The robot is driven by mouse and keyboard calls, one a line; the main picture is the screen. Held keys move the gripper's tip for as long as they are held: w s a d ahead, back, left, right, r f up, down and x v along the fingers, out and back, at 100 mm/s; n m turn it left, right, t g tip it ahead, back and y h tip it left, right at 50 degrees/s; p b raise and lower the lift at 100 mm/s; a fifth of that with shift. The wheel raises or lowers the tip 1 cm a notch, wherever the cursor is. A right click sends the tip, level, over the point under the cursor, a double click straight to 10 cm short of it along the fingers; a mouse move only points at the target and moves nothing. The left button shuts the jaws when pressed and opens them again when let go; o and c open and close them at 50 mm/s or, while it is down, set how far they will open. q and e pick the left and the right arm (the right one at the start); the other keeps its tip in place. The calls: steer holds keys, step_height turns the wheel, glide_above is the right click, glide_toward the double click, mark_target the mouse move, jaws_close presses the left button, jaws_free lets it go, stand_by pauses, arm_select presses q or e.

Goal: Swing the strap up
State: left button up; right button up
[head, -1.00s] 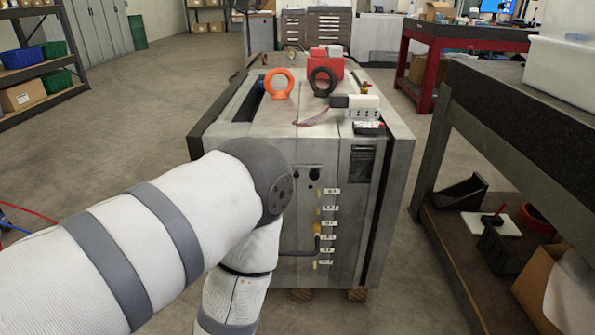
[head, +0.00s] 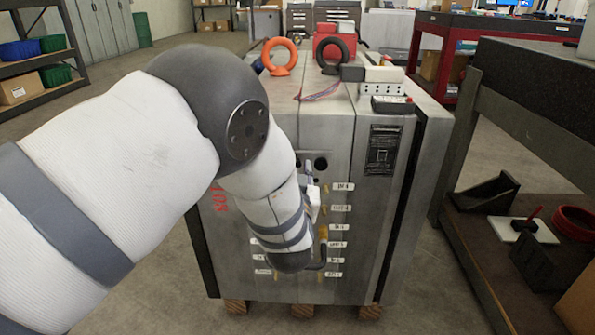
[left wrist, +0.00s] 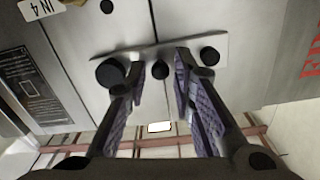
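In the left wrist view a flat grey metal strap (left wrist: 150,53) lies across the seam of the mould base's face, with dark round bolt heads at both ends and one near the middle. My left gripper (left wrist: 161,72) is in front of it, its two purple-padded fingers apart on either side of the middle bolt head. I cannot tell whether the fingers touch the strap. My right gripper is not in view.
A dark workbench (head: 535,95) stands close on the right.

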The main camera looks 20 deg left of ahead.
arm_select(q)
steer(key=shift+w+a, duration=0.1)
steer(key=shift+w, duration=0.25)
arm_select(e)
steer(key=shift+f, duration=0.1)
arm_select(q)
steer(key=shift+c, duration=0.5)
jaws_close()
